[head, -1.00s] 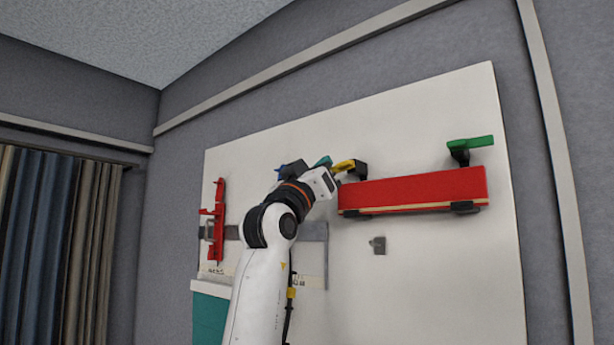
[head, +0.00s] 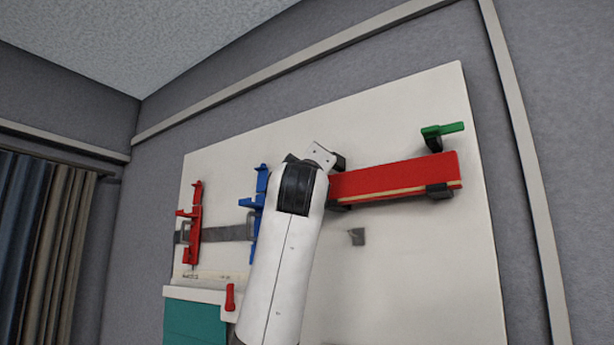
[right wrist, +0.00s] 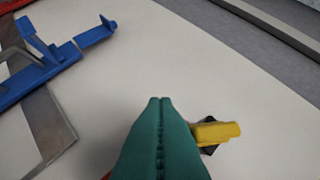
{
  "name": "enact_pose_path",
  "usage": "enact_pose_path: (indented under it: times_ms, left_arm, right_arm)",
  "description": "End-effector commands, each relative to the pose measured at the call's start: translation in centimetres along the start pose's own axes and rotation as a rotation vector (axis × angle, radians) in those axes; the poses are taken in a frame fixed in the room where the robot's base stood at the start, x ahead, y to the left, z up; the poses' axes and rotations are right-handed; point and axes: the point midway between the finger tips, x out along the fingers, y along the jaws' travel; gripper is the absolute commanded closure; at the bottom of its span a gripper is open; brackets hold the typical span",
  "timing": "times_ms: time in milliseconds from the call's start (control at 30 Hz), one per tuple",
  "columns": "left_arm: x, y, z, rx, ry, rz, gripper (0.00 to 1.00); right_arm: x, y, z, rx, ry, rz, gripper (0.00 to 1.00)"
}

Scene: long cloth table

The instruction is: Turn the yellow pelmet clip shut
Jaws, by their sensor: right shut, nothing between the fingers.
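The yellow clip (right wrist: 218,132) shows in the right wrist view, just right of my fingers, with a dark mount partly visible under it. In the head view the yellow clip is hidden behind my right arm; a dark mount (head: 338,162) shows beside the wrist. My right gripper (right wrist: 160,101) has its teal fingers shut together with nothing between them. The fingers overlap the clip's left end in the picture; I cannot tell whether they touch it. My left gripper is not in view.
A green clip (head: 443,130) stands above the board's right end. Blue brackets (right wrist: 45,65) and a red bracket (head: 194,222) hold a grey strap to the left. A small grey hook (head: 356,237) is below the board. The white panel's lower right is clear.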

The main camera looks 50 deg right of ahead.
Motion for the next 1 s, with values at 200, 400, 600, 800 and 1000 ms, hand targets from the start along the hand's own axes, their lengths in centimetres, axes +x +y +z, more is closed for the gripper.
enact_pose_path:
  times_ms: [200,400,600,800,1000]
  left_arm:
    - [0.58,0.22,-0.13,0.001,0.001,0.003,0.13]
    - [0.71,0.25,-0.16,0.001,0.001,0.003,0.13]
    - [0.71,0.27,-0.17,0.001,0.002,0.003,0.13]
    - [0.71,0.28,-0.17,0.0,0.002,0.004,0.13]
    - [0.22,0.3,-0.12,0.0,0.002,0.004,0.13]
  right_arm:
    - [-0.23,0.0,-0.39,0.002,0.001,-0.001,1.0]
    - [-0.31,-0.04,-0.43,0.003,0.001,-0.001,1.0]
    - [-0.32,-0.06,-0.42,0.003,0.001,-0.002,1.0]
    - [-0.32,-0.05,-0.41,0.003,0.001,-0.002,1.0]
    - [0.08,-0.09,-0.13,0.002,0.0,-0.002,1.0]
